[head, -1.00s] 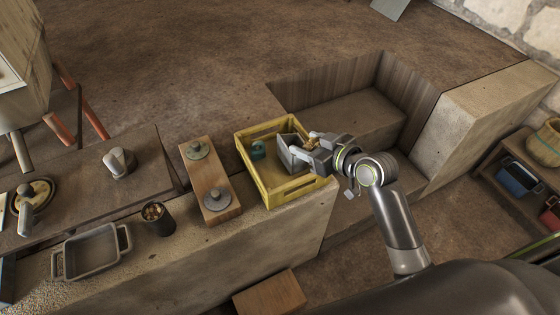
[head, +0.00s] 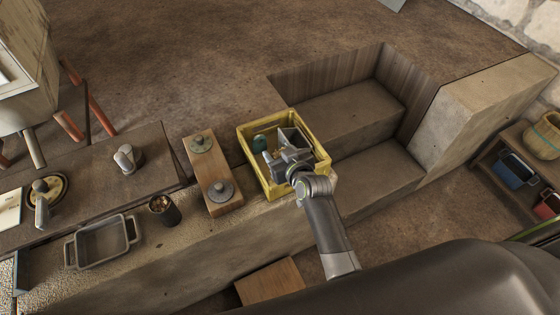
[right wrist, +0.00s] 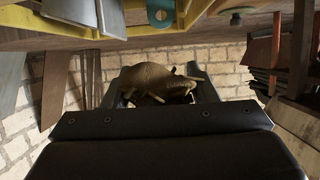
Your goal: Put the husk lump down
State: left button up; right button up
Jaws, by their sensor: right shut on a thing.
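The husk lump (right wrist: 158,80) is a brown, rough lump with pale bits sticking out. In the right wrist view it sits between the fingers of my right gripper, which is shut on it. In the head view my right gripper (head: 274,160) is over the yellow crate (head: 251,173), and the lump is hidden there or too small to make out. My left gripper is not in view.
The crate holds a teal round part (head: 259,143) and a grey open box (head: 296,138). To its left are a wooden block with two metal discs (head: 213,175), a dark cup (head: 163,209) and a grey tray (head: 80,250). A stepped pit (head: 345,108) lies to the right.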

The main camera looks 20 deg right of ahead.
notch_tip(320, 180, down, 5)
jog(key=shift+r, duration=0.1)
dwell(0.3)
jog(key=shift+f+b, duration=0.25)
jog(key=shift+b, duration=0.15)
jog(key=o, duration=1)
jog(key=shift+c, duration=0.2)
jog(key=shift+r, duration=0.1)
